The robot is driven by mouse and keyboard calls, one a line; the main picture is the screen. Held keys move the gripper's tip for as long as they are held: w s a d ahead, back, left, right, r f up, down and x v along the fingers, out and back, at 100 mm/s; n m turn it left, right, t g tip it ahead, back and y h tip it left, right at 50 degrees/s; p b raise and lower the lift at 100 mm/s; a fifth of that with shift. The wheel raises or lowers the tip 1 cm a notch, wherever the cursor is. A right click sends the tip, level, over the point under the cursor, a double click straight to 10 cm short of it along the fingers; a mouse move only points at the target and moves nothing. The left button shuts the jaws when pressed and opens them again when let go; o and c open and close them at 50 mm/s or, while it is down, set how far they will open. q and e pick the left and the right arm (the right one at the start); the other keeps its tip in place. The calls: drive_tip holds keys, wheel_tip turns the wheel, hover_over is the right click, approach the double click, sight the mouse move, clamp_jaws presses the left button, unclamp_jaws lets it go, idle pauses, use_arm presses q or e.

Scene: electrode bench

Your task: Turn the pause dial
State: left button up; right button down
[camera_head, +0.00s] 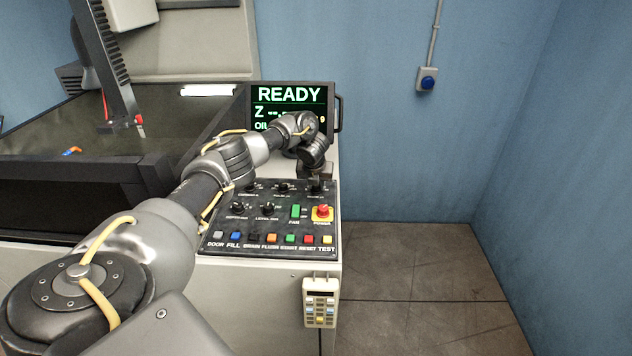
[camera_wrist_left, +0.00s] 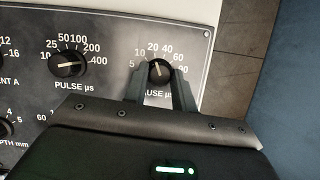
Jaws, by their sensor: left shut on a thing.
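The pause dial (camera_wrist_left: 159,70) is a round black knob with a pale pointer line, at the top right of the black control panel (camera_head: 285,224). In the left wrist view its pointer is roughly upward, near the 20 mark. The scale around it shows numbers from 5 to 80, and its label is partly covered by my gripper. My left gripper (camera_wrist_left: 160,88) has one finger on each side of the knob and is shut on it. In the head view my left gripper (camera_head: 316,177) comes down on the panel's upper right corner and mostly hides the dial. My right gripper is not in view.
The pulse dial (camera_wrist_left: 68,64) is close on the left. A red emergency button (camera_head: 322,212) and green fan switch (camera_head: 295,211) stand below. A screen (camera_head: 290,94) reading READY is behind my wrist. A handheld remote (camera_head: 320,302) hangs on the front. The floor at right is clear.

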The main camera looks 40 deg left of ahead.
use_arm(q)
drive_tip(key=n+y+p, duration=0.1)
drive_tip(key=n, duration=0.1)
drive_tip(key=shift+w+r+n+g, duration=0.1)
drive_tip(key=shift+r+n+g, duration=0.05)
drive_tip(key=shift+n+g, duration=0.2)
drive_tip(key=shift+d+n, duration=0.1)
drive_tip(key=shift+n, duration=0.75)
drive_tip(key=shift+w+n+g+y, duration=0.1)
drive_tip(key=shift+n+g+y, duration=0.25)
drive_tip(key=shift+n, duration=0.15)
drive_tip(key=shift+f+n+g+b, duration=0.3)
drive_tip(key=shift+n+b, duration=0.5)
drive_tip(key=n+b, duration=0.1)
drive_tip(key=b, duration=0.1)
drive_tip(key=shift+n+g+b, duration=0.3)
drive_tip(key=shift+n+b, duration=0.1)
drive_tip(key=shift+w+r+n+g+y+b, duration=0.15)
drive_tip(key=shift+n+g+y+b, duration=0.15)
drive_tip(key=shift+n+b, duration=0.55)
drive_tip(key=o, duration=1)
